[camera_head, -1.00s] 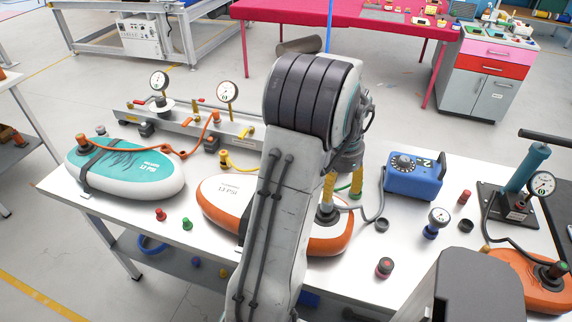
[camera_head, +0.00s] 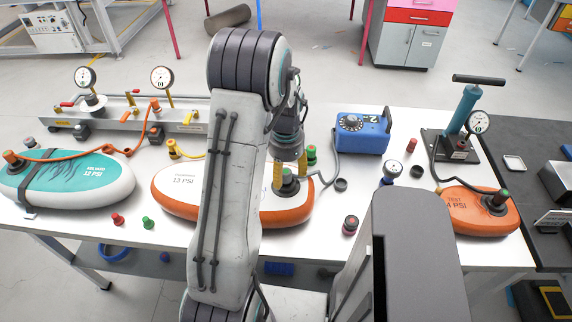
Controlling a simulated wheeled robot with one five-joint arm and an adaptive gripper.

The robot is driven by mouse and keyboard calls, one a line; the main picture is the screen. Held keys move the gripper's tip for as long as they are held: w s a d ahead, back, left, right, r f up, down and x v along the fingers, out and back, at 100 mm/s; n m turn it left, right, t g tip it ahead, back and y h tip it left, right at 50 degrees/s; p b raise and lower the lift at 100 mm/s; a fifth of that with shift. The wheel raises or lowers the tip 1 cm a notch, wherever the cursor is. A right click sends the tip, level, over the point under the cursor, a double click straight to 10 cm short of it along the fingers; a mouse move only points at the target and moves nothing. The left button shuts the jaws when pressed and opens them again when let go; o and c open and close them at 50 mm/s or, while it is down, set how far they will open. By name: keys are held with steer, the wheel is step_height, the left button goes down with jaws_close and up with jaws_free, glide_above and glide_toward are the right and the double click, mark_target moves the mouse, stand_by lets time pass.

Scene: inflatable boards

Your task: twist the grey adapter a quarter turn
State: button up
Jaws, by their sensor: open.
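The grey adapter (camera_head: 288,186) sits on the valve of the middle white-and-orange board (camera_head: 281,212), at the end of a grey hose. The hose (camera_head: 331,172) runs to the blue pump box (camera_head: 361,136). My gripper (camera_head: 290,174) points down over the adapter, with its yellow-padded fingers open around or just above it. I cannot tell whether the fingers touch it. My arm hides the middle of this board and part of the adapter's surroundings.
A teal board (camera_head: 75,182) lies at left, an orange board (camera_head: 478,210) with a hand pump (camera_head: 460,115) at right.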

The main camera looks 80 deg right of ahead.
steer(key=shift+f, duration=0.2)
steer(key=c, duration=1.2)
steer(key=o, duration=0.6)
steer(key=shift+c, duration=0.2)
steer(key=c, duration=0.5)
steer(key=n, duration=0.3)
steer(key=shift+b, duration=0.4)
steer(key=shift+c, duration=0.2)
steer(key=shift+n, duration=1)
